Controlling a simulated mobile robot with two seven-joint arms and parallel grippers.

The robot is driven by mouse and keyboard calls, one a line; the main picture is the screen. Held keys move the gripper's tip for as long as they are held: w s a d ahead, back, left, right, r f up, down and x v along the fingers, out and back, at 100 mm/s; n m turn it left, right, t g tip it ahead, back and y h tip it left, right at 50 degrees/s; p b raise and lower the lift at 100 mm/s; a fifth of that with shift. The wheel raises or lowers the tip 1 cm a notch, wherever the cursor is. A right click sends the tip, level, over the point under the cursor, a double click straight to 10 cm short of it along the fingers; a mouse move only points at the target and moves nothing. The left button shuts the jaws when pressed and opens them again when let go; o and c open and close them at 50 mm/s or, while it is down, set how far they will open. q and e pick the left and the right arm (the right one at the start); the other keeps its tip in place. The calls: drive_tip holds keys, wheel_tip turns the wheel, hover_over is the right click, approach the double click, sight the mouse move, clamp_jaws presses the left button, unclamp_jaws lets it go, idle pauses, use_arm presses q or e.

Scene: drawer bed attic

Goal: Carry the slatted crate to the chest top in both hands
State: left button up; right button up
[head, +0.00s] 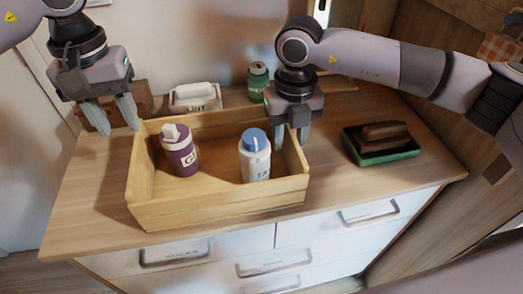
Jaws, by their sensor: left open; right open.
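The slatted crate (218,212) is light wood and rests level on the chest top (88,204), near its front edge. Inside stand a purple bottle (181,158) with a white cap and a white bottle (255,168) with a blue cap. My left gripper (119,130) is open and empty beside the crate's back left corner. My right gripper (291,145) is open at the crate's right wall, fingers pointing down. The gripper hides part of that wall, so I cannot tell whether the fingers straddle it.
Behind the crate are a white labelled container (195,97), a green can (258,80) and a brown wooden object (140,101), partly hidden by my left gripper. A green tray (383,153) with dark brown blocks sits to the right. Clear top lies left of the crate and at front right.

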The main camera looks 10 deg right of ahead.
wheel_tip(320, 180, up, 11)
drive_tip(key=shift+f, duration=0.2)
idle(0.6)
